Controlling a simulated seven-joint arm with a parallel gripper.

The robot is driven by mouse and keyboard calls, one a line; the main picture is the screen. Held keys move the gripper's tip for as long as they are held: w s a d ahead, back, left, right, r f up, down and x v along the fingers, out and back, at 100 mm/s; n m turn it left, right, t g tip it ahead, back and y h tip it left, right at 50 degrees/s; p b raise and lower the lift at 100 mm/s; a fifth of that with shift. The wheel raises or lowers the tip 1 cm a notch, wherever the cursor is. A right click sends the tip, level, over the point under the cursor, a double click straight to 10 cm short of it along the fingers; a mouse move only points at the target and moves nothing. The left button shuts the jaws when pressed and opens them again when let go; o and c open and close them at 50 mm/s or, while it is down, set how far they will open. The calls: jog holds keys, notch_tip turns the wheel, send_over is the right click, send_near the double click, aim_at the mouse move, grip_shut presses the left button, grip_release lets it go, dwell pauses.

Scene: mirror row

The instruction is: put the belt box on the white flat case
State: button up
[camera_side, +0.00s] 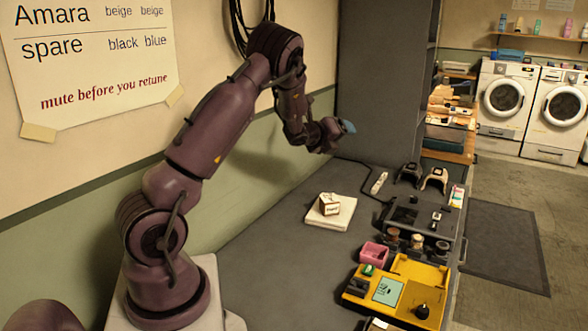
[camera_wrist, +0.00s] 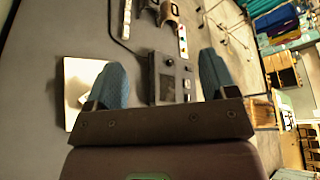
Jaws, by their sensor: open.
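A small cream and brown box (camera_side: 329,204) with dark print on its side, which looks to be the belt box, sits upright on top of the white flat case (camera_side: 318,219). The case lies flat on the grey bench. In the wrist view part of the white case (camera_wrist: 76,78) shows at the left, partly covered by a finger; I cannot make out the box there. My gripper (camera_side: 345,128) is above and behind the case, clear of it. In the wrist view its two blue fingers (camera_wrist: 162,82) are wide apart with nothing held between them.
A grey device (camera_side: 410,214) stands right of the case, with small jars (camera_side: 416,242) before it. A pink bin (camera_side: 373,253) and a yellow meter (camera_side: 400,291) are nearer the front. A white power strip (camera_side: 379,183) lies behind. Bench left of the case is clear.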

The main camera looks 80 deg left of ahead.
jog(key=s+d+r+n+g+h, duration=0.1)
jog(key=s+d+r+n, duration=0.1)
jog(key=d+r+n, duration=0.4)
jog(key=s+d+r+n+g+h, duration=0.1)
jog(key=d+n, duration=0.2)
jog(key=d, duration=0.4)
jog(key=s+d+r+n+g+h, duration=0.1)
jog(key=s+d+r+n, duration=0.1)
jog(key=d+r+n, duration=0.4)
jog(key=s+d+f+n+g+h, duration=0.2)
jog(key=s+d+n+g+h, duration=0.2)
jog(key=s+d, duration=1.4)
jog(key=shift+d+f+n+h, duration=0.35)
jog(key=shift+d+n, duration=0.25)
jog(key=shift+d, duration=0.15)
jog(key=shift+w, duration=0.1)
